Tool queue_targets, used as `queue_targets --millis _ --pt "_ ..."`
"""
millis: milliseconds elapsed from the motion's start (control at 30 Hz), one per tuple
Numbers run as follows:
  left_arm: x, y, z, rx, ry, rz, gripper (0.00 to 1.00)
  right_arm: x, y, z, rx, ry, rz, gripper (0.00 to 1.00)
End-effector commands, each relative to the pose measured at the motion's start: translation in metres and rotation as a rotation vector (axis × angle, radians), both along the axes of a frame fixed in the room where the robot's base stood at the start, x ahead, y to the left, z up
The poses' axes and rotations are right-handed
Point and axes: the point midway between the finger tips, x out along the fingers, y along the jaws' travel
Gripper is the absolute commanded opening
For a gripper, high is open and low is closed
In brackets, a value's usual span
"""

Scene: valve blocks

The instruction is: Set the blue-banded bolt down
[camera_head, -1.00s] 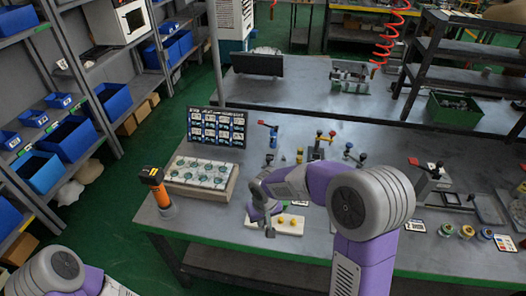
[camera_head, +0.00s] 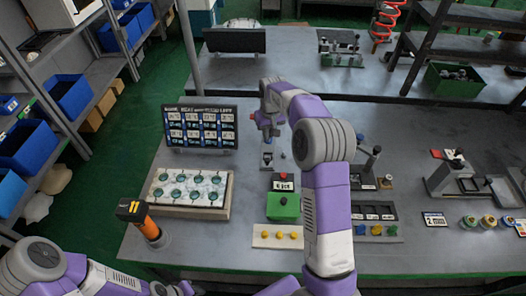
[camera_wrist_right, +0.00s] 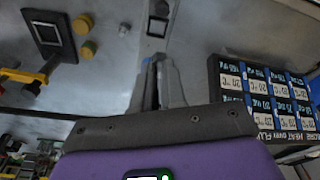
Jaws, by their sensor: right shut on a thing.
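My right gripper (camera_head: 268,128) reaches over the bench, right of the dark label board. In the right wrist view its fingers (camera_wrist_right: 156,84) are close together and shut.
The label board (camera_head: 201,126) stands left of the gripper, with a pale tray of round green-rimmed places (camera_head: 190,209) before it.

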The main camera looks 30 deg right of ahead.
Motion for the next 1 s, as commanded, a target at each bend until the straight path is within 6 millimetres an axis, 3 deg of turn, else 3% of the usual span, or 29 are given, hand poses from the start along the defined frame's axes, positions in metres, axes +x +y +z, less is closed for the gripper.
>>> queue_targets --millis 167,733,1000 --pt "0.0 0.0 -0.004 0.0 0.0 0.0 0.43 0.001 -0.003 -0.015 0.002 0.003 -0.001 0.0" --pt "0.0 0.0 -0.022 0.0 0.0 0.0 0.43 0.001 -0.003 -0.097 0.0 0.002 -0.001 0.0" --pt "0.0 0.0 -0.022 0.0 0.0 0.0 0.43 0.001 -0.003 -0.1 0.001 -0.002 -0.001 0.0"
